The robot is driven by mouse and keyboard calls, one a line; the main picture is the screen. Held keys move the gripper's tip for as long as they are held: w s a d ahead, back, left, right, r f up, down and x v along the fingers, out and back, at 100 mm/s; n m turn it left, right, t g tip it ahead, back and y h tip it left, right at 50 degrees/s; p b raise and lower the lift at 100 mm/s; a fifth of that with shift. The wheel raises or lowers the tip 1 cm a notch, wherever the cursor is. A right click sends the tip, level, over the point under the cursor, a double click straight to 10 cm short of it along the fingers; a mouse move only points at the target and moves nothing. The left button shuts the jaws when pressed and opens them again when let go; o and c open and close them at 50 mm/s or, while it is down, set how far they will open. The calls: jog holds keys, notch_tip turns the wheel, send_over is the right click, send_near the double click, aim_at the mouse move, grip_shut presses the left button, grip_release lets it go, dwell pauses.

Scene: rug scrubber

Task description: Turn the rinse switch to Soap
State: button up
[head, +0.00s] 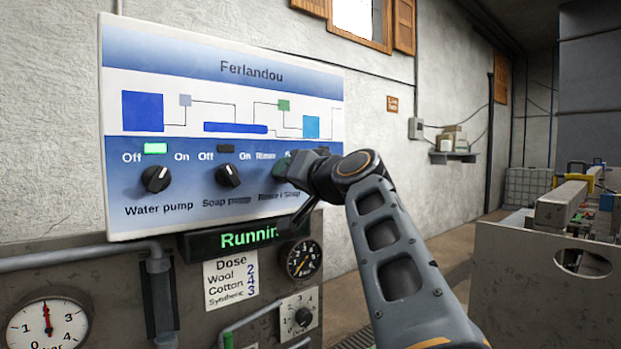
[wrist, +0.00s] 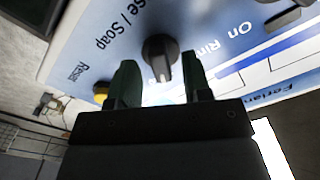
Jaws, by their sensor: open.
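The rinse switch is a black round knob (wrist: 158,47) on the panel, with part of a "Rinse / Soap" label beside it. In the wrist view it shows between my gripper's (wrist: 159,64) two dark green fingers, with gaps on both sides. The knob's ridge has a light mark towards the bottom of the picture; I cannot tell which label it points to. In the head view my open gripper (head: 283,168) is at the right of the white and blue panel (head: 225,205) and hides this knob. The fingers' depth along the knob is unclear.
The water pump knob (head: 156,179) and soap pump knob (head: 228,175) sit to the left. A "Running" display (head: 240,239) and gauges are below. A grey machine (head: 540,275) stands at right.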

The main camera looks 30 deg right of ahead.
jog(key=s+d+b, duration=0.1)
jog(key=s+b, duration=0.2)
jog(key=s, duration=1)
jog(key=shift+d, duration=0.25)
jog(key=shift+s, duration=0.1)
jog(key=s+d+b, duration=0.1)
jog(key=s, duration=0.8)
jog(key=shift+b, duration=0.3)
